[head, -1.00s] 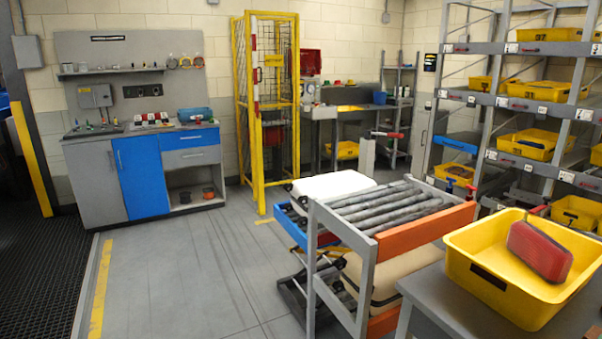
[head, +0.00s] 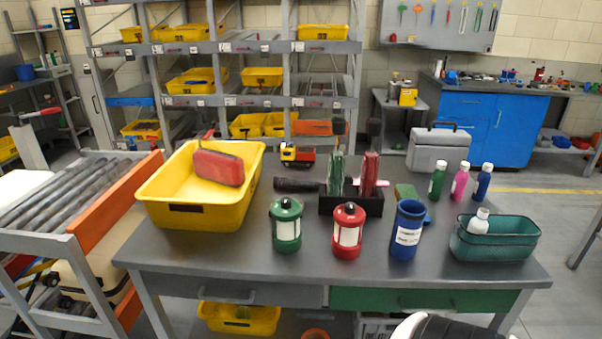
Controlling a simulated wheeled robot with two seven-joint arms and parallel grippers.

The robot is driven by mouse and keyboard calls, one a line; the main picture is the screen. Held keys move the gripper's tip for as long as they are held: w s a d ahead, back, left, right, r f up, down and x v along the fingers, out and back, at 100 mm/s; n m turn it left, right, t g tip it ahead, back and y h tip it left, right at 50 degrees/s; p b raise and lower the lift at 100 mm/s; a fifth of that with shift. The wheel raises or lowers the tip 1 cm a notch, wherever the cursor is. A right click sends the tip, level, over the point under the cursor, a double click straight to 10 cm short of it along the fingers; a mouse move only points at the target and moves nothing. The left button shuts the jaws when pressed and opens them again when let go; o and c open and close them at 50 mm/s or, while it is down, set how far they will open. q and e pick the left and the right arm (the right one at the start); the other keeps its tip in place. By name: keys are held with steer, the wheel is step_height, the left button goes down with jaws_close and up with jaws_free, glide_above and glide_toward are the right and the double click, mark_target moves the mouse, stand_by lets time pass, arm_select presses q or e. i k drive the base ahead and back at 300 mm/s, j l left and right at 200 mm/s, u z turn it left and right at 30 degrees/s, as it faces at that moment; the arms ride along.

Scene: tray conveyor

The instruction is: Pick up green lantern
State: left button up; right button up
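The green lantern (head: 286,224) stands upright on the grey table (head: 190,250), near the front edge left of the middle. It has a green cap and base and pale side panels. A red lantern (head: 347,231) stands just to its right, apart from it. The yellow tray (head: 165,213) is to its left. Neither of my gripper's fingers shows in the head view. A white and black rounded part, seemingly of my own arm, shows at the bottom edge right of the middle.
A blue canister (head: 406,230) stands right of the red lantern. A black holder (head: 340,205) is behind the lanterns. A teal bin (head: 495,240), several bottles and a grey toolbox (head: 440,150) are at right. A roller conveyor (head: 65,185) is at left.

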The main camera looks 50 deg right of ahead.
mark_target(287, 236)
steer(key=z, duration=1.6)
